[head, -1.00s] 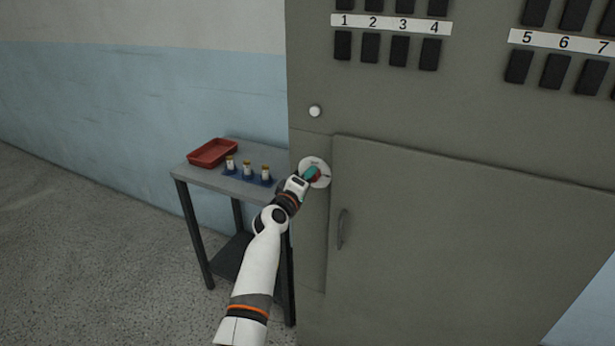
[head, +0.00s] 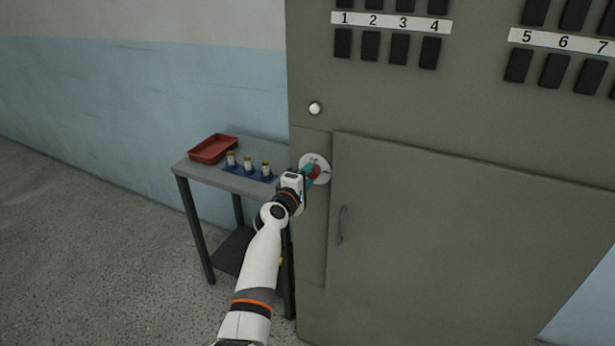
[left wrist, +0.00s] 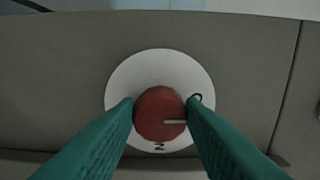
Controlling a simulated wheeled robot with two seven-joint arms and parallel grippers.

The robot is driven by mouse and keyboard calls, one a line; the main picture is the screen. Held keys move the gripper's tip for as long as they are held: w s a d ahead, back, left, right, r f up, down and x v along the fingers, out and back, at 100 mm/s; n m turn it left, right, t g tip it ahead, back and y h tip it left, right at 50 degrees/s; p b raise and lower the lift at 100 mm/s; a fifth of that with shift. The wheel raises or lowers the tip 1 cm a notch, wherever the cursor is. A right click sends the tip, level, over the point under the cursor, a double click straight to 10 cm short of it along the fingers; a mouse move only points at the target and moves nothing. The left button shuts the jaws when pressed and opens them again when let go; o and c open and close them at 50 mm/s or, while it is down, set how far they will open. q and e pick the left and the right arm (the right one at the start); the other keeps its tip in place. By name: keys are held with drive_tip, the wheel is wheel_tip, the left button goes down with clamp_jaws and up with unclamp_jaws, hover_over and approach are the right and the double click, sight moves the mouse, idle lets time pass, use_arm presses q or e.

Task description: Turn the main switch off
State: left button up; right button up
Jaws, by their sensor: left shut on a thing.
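The main switch is a red round knob (head: 315,172) on a white round plate (head: 318,160) on the grey cabinet. In the left wrist view the red knob (left wrist: 158,112) sits at the centre of the white plate (left wrist: 155,65), and a white line on it points right. Dark marks show on the plate to the right of the knob and below it. My left gripper (head: 310,174) has its teal fingers on both sides of the knob, shut on it. The fingers hide parts of the plate. My right gripper is in neither view.
The grey cabinet (head: 450,220) has a door with a handle (head: 341,225), a white round button (head: 315,108) and numbered black switches above. Left of it stands a small table (head: 235,185) with a red tray (head: 213,149) and several vials in a blue rack (head: 262,179).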

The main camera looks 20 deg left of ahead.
use_arm(q)
drive_tip(key=shift+f, duration=0.1)
drive_tip(key=o, duration=1)
drive_tip(key=s, duration=1.2)
